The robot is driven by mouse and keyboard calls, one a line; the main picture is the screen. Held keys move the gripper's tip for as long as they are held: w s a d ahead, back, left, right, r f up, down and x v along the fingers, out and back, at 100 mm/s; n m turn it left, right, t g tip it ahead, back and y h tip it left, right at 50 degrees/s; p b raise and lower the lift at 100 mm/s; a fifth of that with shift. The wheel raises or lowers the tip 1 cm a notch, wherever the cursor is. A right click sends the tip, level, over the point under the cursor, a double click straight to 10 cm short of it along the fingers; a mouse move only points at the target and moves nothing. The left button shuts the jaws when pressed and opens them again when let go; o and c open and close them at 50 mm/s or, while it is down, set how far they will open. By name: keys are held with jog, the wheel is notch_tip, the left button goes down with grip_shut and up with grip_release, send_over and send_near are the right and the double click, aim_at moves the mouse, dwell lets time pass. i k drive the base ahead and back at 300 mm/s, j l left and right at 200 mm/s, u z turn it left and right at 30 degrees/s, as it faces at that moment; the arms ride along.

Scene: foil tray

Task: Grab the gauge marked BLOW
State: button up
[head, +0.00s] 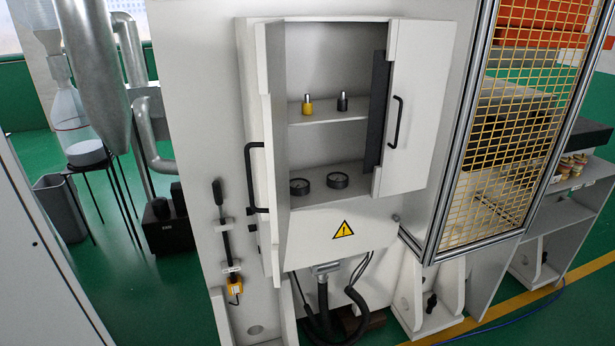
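Two round black-rimmed gauges lie on the lower shelf (319,203) of an open white cabinet in the head view. One gauge (300,187) is at the left and the other gauge (337,181) is to its right, a small gap between them. Their faces are too small to read, so I cannot tell which is marked BLOW. My gripper is not in view.
The cabinet's left door (268,150) and right door (408,110) stand open, each with a black handle. A yellow piece (307,107) and a black piece (342,103) stand on the upper shelf. A yellow mesh guard (525,110) stands at right.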

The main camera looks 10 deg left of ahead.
aim_at(299, 186)
jog(key=i+u, duration=0.3)
jog(key=i, duration=0.9)
